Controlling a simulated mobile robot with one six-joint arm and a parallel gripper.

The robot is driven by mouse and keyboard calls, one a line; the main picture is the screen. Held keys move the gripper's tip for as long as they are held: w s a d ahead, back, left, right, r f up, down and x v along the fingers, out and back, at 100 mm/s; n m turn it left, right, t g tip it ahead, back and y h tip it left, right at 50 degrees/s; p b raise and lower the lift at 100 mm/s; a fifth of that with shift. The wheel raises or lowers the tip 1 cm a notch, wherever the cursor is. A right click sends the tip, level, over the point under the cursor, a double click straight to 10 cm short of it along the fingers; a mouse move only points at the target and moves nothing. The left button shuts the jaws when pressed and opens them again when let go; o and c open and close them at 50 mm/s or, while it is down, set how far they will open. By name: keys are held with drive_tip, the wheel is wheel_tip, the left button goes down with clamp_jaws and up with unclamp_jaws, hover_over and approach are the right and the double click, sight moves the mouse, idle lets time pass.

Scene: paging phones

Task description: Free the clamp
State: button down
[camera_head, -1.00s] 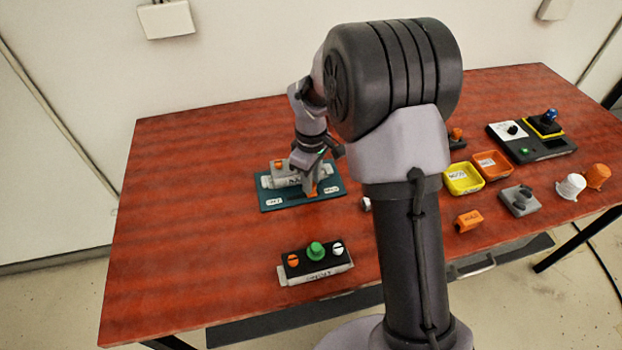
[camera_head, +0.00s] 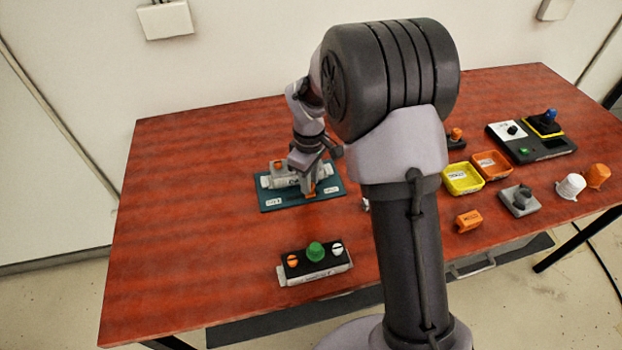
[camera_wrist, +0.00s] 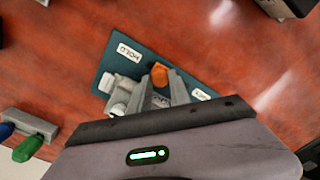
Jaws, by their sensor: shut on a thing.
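The clamp is a pale grey body (camera_head: 268,181) on a teal base plate (camera_head: 285,203) in the head view. Its plate carries two white labels; in the wrist view one reads HOLD (camera_wrist: 129,50), and the other (camera_wrist: 201,94) is too small to read surely. An orange lever end (camera_wrist: 159,74) stands between my fingertips in the wrist view. My gripper (camera_head: 309,188) reaches down over the plate's front right part and is shut on this orange lever, near the right label (camera_head: 331,189). My fingers hide much of the lever and part of the body.
A button box (camera_head: 318,270) with orange, green and white knobs stands in front. Yellow (camera_head: 463,178) and orange (camera_head: 492,165) trays, a grey knob block (camera_head: 519,200) and a black joystick panel (camera_head: 540,147) lie to the right. The table's left side is clear.

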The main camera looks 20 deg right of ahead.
drive_tip(key=a, duration=0.4)
drive_tip(key=shift+a+p, duration=0.15)
drive_tip(key=shift+p, duration=0.15)
drive_tip(key=c, duration=1.6)
unclamp_jaws()
drive_tip(key=shift+c, duration=0.2)
drive_tip(key=o, duration=0.4)
drive_tip(key=shift+a, duration=0.2)
drive_tip(key=shift+o, duration=0.2)
drive_tip(key=shift+d, duration=0.1)
drive_tip(key=shift+r, duration=0.1)
wheel_tip(320, 180, up, 17)
drive_tip(key=p, duration=0.6)
drive_tip(key=shift+p, duration=0.35)
